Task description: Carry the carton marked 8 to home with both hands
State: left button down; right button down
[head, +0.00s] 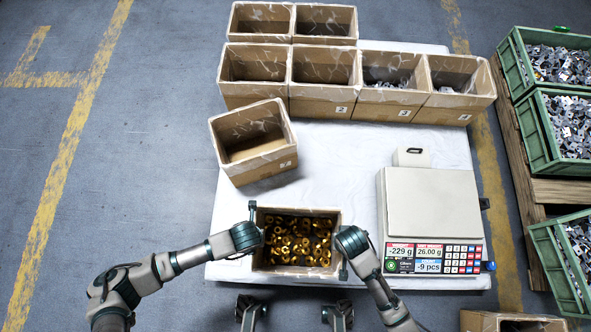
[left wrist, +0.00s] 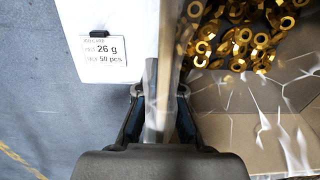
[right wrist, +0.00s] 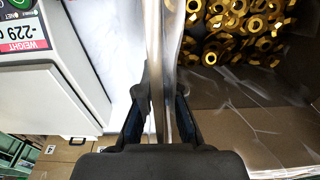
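An open brown carton (head: 296,211) full of gold-coloured nuts (head: 297,240) stands at the near edge of the white table; its number is not visible. My left gripper (head: 252,236) is at its left wall, my right gripper (head: 346,246) at its right wall. In the left wrist view the wall runs between my fingers (left wrist: 161,100), which look shut on it. The right wrist view shows the same at the other wall (right wrist: 160,100). A tilted, empty carton (head: 268,160) stands behind; its small label is too blurred to read.
A scale (head: 433,203) showing -229 g stands close to the right of my right gripper. A row of cartons (head: 314,104), some marked 2, 3 and 4, stands at the back. Green crates of metal parts (head: 541,158) are at the far right. The floor at the left is clear.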

pick_arm(q)
jog(key=shift+w+d, duration=0.1)
jog(key=shift+w, duration=0.05)
pick_arm(e)
jog(key=shift+w, duration=0.15)
pick_arm(q)
jog(key=c, duration=1.3)
grip_release()
pick_arm(e)
jog(key=c, duration=1.3)
grip_release()
pick_arm(q)
jog(key=shift+f, duration=0.1)
pick_arm(e)
jog(key=shift+f, duration=0.1)
